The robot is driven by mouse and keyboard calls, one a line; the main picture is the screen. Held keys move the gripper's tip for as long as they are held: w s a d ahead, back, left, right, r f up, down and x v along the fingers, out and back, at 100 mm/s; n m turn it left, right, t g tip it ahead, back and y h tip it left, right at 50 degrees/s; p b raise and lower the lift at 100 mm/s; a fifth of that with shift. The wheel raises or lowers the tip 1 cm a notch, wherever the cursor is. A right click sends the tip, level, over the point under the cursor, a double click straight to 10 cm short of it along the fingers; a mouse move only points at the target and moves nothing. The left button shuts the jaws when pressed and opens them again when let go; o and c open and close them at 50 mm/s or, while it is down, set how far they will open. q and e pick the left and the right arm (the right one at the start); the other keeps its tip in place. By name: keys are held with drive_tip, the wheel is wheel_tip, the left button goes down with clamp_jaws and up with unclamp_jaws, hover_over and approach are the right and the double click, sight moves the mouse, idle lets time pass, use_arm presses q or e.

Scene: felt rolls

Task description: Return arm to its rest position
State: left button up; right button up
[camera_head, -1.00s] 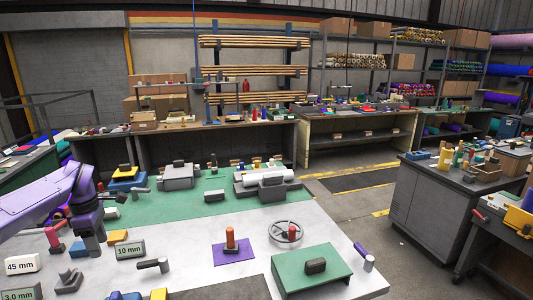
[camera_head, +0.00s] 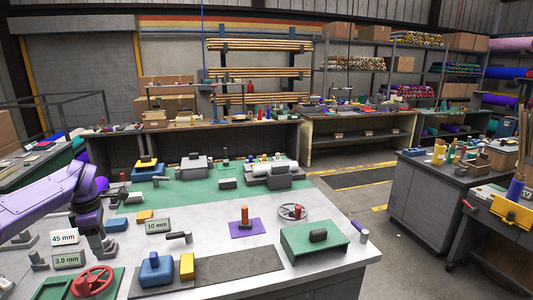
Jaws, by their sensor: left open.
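My left arm comes in purple from the left edge. Its dark grey gripper (camera_head: 103,243) points down over the left part of the white table (camera_head: 210,235), near the 45 mm and 10 mm signs. It is open, with nothing seen between its fingers. The 45 mm sign (camera_head: 64,237) stands left of it and the 10 mm sign (camera_head: 158,226) right of it. A blue block (camera_head: 117,225) lies just behind it. Whether the fingertips touch the table is hard to tell. My right gripper is not in view.
A red handwheel (camera_head: 92,281), a blue block with a knob (camera_head: 156,268) and a yellow block (camera_head: 187,266) stand at the front. An orange-red cylinder stands on a purple felt square (camera_head: 246,230). The table's middle has bare room.

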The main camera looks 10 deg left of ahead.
use_arm(q)
drive_tip(key=w+d+f+m+t+y+b, duration=0.25)
drive_tip(key=w+d+f+y, duration=0.25)
drive_tip(key=d+f+y, duration=0.55)
drive_tip(key=s+d+f+m+t+h+b, duration=0.25)
drive_tip(key=d+f+m, duration=0.2)
drive_tip(key=f, duration=0.45)
drive_tip(key=s+d+f+m+t+h+b, duration=0.1)
drive_tip(key=s+d+f+m+t+b, duration=0.2)
drive_tip(key=d+f, duration=0.45)
drive_tip(key=s+d+f+m+g+h+b, duration=0.1)
drive_tip(key=s+d+f+m, duration=0.1)
drive_tip(key=s+f, duration=0.4)
drive_tip(key=s+d+f+m+g+h+b, duration=0.1)
drive_tip(key=s+f+m, duration=0.3)
drive_tip(key=s, duration=0.9)
drive_tip(key=s+d+f+m+g+h+b, duration=0.2)
drive_tip(key=s+f+m+g+b, duration=0.1)
drive_tip(key=s+f, duration=0.6)
drive_tip(key=shift+s+d+f+m, duration=0.3)
drive_tip(key=shift+s+f, duration=0.05)
drive_tip(key=shift+s, duration=0.2)
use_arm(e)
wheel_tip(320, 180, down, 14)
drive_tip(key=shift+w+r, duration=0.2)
